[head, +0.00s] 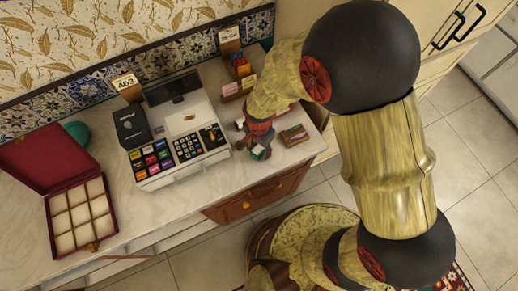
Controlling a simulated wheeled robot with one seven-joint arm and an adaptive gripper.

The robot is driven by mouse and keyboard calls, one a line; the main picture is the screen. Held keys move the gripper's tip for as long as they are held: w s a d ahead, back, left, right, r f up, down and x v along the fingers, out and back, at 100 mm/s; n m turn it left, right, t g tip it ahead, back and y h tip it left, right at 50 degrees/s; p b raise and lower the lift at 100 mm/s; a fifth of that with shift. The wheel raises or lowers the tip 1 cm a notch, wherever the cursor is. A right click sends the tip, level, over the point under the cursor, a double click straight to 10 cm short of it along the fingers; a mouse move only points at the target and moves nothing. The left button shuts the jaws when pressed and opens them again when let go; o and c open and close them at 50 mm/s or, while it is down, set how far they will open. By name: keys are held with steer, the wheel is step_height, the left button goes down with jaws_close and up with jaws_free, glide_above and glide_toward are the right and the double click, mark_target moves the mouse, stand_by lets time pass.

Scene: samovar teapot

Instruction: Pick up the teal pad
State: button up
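A small teal and white piece (258,153), which looks like the teal pad, is on the counter to the right of the cash register. My gripper (250,147) points down at the counter, with its fingertips right at this piece. The fingers and wrist hide part of it. I cannot tell whether the fingers are closed on it or only beside it.
A white cash register (178,135) stands close left of my gripper. A small wooden tray (294,136) lies to the right, near the counter edge. A rack of colored packets (240,68) stands behind. An open red box (82,215) and a teal round thing (77,132) are far left.

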mark_target(258, 148)
steer(key=c, duration=0.9)
steer(key=shift+o, duration=0.2)
steer(key=shift+r, duration=0.1)
steer(key=shift+r, duration=0.25)
steer(key=r+p, duration=0.1)
steer(key=r, duration=0.2)
steer(key=shift+s+a+r, duration=0.1)
steer(key=shift+s+r, duration=0.1)
steer(key=s+a+r+p, duration=0.2)
steer(key=s+a+r, duration=0.2)
steer(key=s+r, duration=0.5)
steer(key=shift+s, duration=1.95)
steer(key=shift+a, duration=0.1)
